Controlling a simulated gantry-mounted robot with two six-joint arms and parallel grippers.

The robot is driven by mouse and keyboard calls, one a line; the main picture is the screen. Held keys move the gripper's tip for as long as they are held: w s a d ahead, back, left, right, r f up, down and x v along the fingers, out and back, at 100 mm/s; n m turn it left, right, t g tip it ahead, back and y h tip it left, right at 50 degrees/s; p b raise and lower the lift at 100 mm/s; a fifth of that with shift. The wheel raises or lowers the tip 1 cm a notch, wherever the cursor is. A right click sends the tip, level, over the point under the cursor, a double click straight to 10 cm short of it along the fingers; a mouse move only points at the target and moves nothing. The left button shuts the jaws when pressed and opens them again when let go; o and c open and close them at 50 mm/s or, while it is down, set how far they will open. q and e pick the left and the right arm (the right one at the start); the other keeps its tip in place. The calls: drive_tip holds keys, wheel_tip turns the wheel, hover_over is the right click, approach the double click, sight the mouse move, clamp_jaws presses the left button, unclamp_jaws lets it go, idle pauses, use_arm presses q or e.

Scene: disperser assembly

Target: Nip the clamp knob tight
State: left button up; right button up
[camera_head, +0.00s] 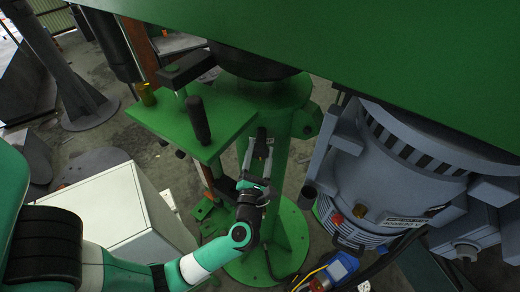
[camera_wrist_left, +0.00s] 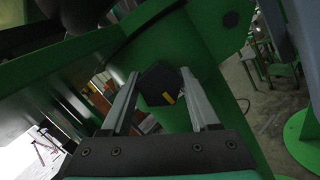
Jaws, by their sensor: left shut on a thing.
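The clamp knob is black and faceted with a small yellow mark; in the left wrist view the knob (camera_wrist_left: 160,84) sits between the tips of my two grey fingers. In the head view the knob (camera_head: 262,132) is a small dark shape against the green column, partly hidden by the fingers. My left gripper (camera_head: 258,150) reaches up to it from below, and its jaws (camera_wrist_left: 162,92) are shut on the knob. My right gripper is in neither view.
The green column (camera_head: 276,190) stands behind the gripper. A green plate (camera_head: 190,125) with a black upright handle (camera_head: 198,120) juts out to the left. A grey-blue motor (camera_head: 390,165) is at the right, and a white cabinet (camera_head: 110,205) is at the left.

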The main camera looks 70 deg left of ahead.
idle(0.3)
use_arm(q)
drive_tip(key=o, duration=1.4)
drive_tip(key=shift+c, duration=0.2)
drive_tip(key=b+v, duration=0.3)
drive_tip(key=v, duration=0.8)
drive_tip(key=shift+s+d, duration=0.2)
drive_tip(key=shift+d, duration=0.05)
